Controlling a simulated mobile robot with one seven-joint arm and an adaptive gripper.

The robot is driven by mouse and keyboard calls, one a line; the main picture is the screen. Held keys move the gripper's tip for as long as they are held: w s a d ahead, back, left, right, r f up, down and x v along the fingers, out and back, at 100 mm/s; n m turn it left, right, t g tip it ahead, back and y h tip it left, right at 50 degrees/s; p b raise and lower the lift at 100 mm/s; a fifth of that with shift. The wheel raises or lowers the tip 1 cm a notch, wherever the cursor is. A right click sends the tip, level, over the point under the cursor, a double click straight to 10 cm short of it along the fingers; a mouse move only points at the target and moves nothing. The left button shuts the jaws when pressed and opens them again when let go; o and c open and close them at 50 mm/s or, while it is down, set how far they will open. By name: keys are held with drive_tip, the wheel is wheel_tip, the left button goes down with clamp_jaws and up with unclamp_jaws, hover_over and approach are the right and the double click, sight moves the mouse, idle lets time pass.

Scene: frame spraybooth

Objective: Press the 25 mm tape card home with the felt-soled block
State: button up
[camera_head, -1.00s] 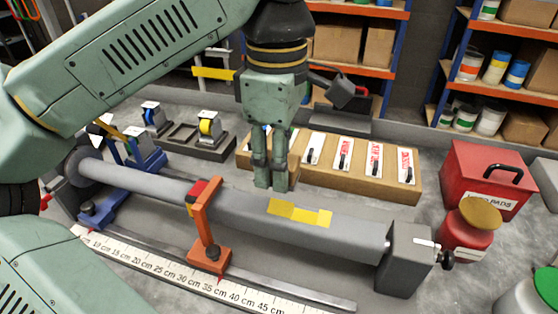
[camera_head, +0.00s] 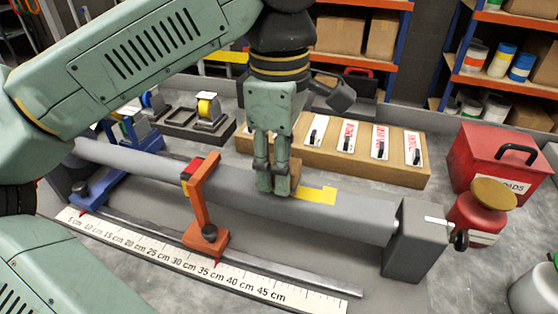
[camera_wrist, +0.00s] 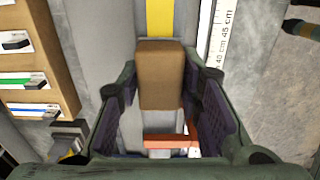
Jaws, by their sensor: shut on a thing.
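My gripper (camera_head: 274,188) points down over the long grey tube and is shut on a brown block (camera_wrist: 161,75). The block sits between both fingers in the wrist view; a sliver of it (camera_head: 296,171) shows behind the fingers in the head view. Its underside is hidden, so the felt cannot be seen. A yellow tape piece (camera_head: 318,195) lies on top of the tube, just right of the fingers; it also shows beyond the block in the wrist view (camera_wrist: 160,18). Its left part is hidden by the gripper and block. I cannot tell whether the block touches it.
An orange stop (camera_head: 205,215) clasps the tube to the left. A scale strip (camera_head: 170,257) runs in front. A wooden rack of labelled cards (camera_head: 345,172) stands behind. A grey end block (camera_head: 415,240), a red box (camera_head: 495,165) and a red pot (camera_head: 478,215) are at right.

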sight(325, 198)
drive_tip(key=shift+f+b, duration=0.45)
drive_tip(key=shift+f, duration=0.15)
idle(0.6)
drive_tip(key=shift+d, duration=0.15)
